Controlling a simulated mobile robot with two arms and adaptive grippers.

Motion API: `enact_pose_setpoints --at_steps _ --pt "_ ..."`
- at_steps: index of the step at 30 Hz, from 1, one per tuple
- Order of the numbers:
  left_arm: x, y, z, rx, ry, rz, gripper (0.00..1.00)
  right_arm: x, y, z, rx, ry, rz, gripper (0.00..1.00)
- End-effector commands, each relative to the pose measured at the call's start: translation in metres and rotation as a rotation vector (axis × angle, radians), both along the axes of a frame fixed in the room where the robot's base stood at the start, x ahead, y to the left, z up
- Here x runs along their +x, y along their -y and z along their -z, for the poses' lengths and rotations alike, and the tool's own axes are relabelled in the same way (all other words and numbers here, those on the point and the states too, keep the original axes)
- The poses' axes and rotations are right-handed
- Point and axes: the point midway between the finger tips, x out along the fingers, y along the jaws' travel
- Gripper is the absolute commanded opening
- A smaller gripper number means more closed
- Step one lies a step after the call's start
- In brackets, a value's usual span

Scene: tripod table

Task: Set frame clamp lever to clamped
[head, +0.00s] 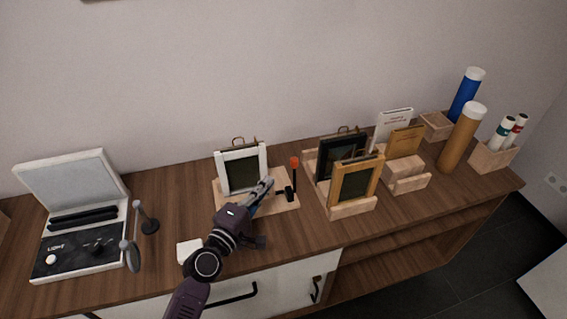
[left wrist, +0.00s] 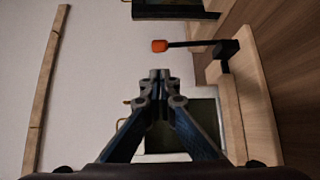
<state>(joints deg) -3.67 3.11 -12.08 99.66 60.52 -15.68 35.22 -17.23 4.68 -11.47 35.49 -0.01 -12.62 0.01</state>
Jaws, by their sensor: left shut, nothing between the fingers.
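The clamp lever has a black stem and an orange-red knob (head: 294,162); the knob also shows in the left wrist view (left wrist: 160,45). The lever stands about upright from a black pivot block (head: 289,192) at the right end of a wooden base (head: 228,205). A white picture frame (head: 262,160) stands on that base, left of the lever; its dark panel shows partly behind my fingers in the left wrist view (left wrist: 175,135). My left gripper (head: 269,183) is shut and empty, in front of the frame and just left of the lever, apart from the knob. My right gripper is out of view.
Black (head: 328,146) and golden-brown (head: 375,170) frames on wooden stands are close to the lever's right. A light box (head: 80,255) and a round magnifier-like stand (head: 148,222) are at left. Card holders and tubes (head: 462,140) fill the right end.

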Motion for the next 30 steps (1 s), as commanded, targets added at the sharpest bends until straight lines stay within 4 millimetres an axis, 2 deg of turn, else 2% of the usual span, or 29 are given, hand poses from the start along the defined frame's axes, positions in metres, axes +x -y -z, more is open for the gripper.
enact_pose_setpoints --at_steps 4,8,21,30 --pt "0.001 0.001 0.0 0.002 0.0 0.001 0.0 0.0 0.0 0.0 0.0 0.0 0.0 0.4" --pt "0.01 0.005 0.0 0.002 0.001 0.001 0.0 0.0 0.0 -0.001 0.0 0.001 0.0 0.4" --pt "0.075 0.037 0.004 0.004 0.001 0.002 0.0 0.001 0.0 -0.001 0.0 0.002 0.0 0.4" --pt "0.09 0.044 0.005 0.005 0.0 0.002 0.0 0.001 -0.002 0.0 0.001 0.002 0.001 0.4"
